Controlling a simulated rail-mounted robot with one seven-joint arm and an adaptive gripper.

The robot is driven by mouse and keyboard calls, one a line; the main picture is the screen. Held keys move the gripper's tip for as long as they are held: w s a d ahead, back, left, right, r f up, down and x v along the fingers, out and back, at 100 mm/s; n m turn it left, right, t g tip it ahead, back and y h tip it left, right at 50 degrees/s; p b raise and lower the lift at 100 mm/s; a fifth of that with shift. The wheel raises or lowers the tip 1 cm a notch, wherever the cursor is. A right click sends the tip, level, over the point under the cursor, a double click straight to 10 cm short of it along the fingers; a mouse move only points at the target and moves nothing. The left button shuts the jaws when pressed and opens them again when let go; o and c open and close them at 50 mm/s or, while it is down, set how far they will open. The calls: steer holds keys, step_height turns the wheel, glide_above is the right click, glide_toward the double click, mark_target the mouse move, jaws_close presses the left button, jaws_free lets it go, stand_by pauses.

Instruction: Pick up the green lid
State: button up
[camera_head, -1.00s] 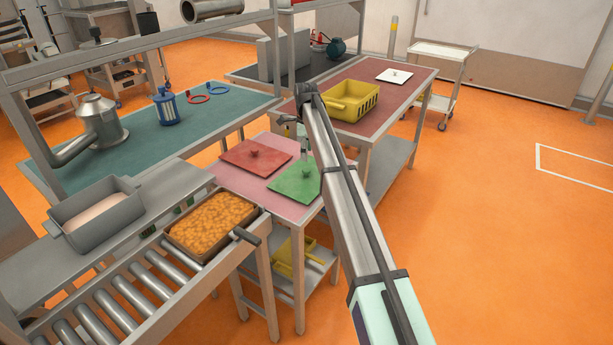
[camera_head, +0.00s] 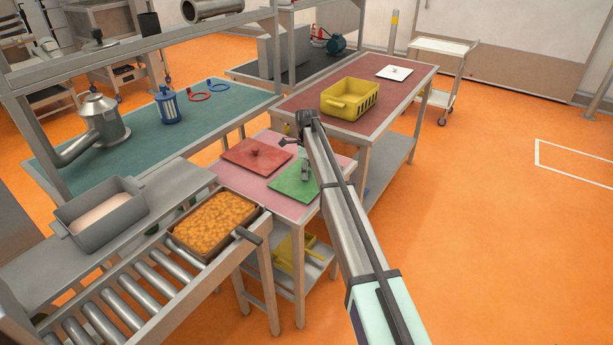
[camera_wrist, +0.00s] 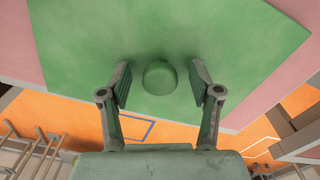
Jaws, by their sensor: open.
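The green lid (camera_head: 291,183) lies flat on the small pink-topped table, in front of the red lid (camera_head: 257,155). In the wrist view the green lid (camera_wrist: 80,40) fills much of the picture, and its round knob (camera_wrist: 160,77) sits between my two fingers. My gripper (camera_wrist: 160,85) is open, with a gap on each side of the knob. In the head view my gripper (camera_head: 297,160) is over the lid, and my arm hides part of the lid's right side.
The pink table (camera_head: 293,208) adjoins the roller conveyor with a filled tray (camera_head: 216,221). A yellow basket (camera_head: 349,98) and a white lid (camera_head: 394,73) are on the longer table behind. Another yellow basket (camera_head: 294,252) is on the shelf below. Orange floor at right is clear.

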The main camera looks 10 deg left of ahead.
jaws_close()
steer(key=shift+r, duration=0.1)
